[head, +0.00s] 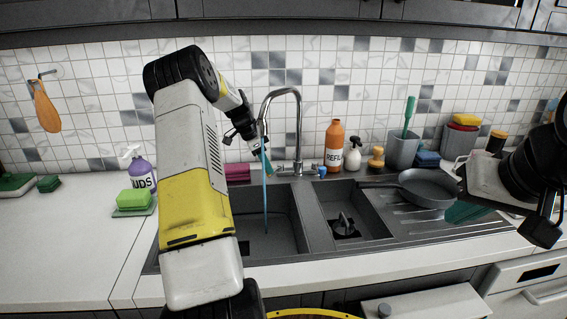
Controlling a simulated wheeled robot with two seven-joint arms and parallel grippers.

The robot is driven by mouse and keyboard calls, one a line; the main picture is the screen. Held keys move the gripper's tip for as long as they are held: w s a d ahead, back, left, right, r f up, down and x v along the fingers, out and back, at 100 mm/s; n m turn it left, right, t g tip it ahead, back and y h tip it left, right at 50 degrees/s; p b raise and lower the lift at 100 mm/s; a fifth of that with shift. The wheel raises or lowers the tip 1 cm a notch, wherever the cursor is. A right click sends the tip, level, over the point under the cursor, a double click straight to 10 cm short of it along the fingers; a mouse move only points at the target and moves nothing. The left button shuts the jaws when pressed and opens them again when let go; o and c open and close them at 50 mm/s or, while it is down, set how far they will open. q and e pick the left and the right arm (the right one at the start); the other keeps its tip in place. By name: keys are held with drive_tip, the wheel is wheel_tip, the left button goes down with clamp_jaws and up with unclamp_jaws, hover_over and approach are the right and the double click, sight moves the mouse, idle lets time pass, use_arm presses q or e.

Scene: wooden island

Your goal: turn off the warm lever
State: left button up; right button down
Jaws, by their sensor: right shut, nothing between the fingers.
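A chrome faucet (299,125) arches over the sink, with a thin blue stream of water (266,205) falling into the left basin. A small red-marked lever (281,169) sits at the left of the faucet's base, and a blue-marked lever (321,171) at its right. My left gripper (267,163) is by the spout and the stream, up and left of the red-marked lever; whether it touches anything is unclear. Its fingers are small and partly overlapped by the water, so their opening cannot be told.
A frying pan (428,188) lies on the drainboard near my right gripper. Behind the sink stand an orange bottle (334,146), a white spray bottle (353,156) and a grey holder (403,151). A purple soap bottle (140,173) and green sponge (133,199) are left. The left counter is mostly clear.

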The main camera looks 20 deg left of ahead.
use_arm(q)
clamp_jaws()
idle(1.1)
